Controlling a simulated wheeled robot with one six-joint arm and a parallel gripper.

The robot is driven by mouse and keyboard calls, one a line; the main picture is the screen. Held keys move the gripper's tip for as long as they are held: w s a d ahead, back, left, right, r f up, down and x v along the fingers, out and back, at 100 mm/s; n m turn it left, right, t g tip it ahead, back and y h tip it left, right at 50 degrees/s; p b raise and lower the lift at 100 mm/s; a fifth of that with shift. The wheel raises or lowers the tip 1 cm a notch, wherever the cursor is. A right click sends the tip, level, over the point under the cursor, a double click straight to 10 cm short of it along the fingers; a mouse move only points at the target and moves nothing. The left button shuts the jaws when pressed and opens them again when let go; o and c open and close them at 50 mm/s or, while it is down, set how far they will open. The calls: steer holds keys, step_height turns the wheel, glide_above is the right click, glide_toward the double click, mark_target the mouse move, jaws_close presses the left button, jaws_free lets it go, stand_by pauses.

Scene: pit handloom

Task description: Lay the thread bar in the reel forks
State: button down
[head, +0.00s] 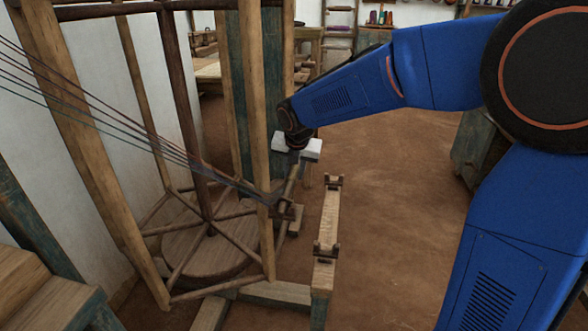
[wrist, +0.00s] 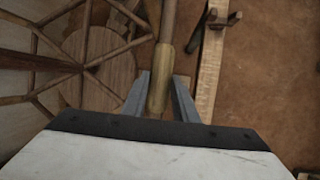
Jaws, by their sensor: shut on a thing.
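The thread bar (head: 289,184) is a slim wooden rod, with dark threads running to its lower part from the upper left in the head view. My gripper (head: 293,157) is shut on its upper end. In the wrist view the rod (wrist: 168,25) stands between the two grey fingers of my gripper (wrist: 160,85), its thicker end closest to the camera. The reel forks are two dark brackets on a pale wooden rail: a far fork (head: 333,181) and a near fork (head: 325,250). The bar is left of both, apart from them. One fork also shows in the wrist view (wrist: 222,18).
A tall wooden reel frame (head: 256,90) with spokes and a round base (head: 205,245) stands close left of the bar. The pale rail (head: 328,218) runs right of it. A dark cabinet (head: 480,145) is at right. Brown floor (head: 400,200) between is clear.

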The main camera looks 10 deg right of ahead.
steer(key=c, duration=1.3)
jaws_free()
steer(key=shift+c, duration=0.2)
steer(key=v, duration=1.6)
steer(key=s+d+f+m, duration=0.3)
steer(key=s+d+m, duration=0.9)
steer(key=s+m, duration=0.25)
steer(key=s+d+f+m, duration=0.3)
steer(key=s+f+m, duration=0.2)
steer(key=s+m, duration=0.2)
steer(key=s+d+f+m, duration=0.4)
steer(key=s+m, duration=0.4)
steer(key=m, duration=0.2)
steer(key=shift+s+f+m, duration=0.25)
steer(key=shift+f+m, duration=0.1)
steer(key=shift+f, duration=0.1)
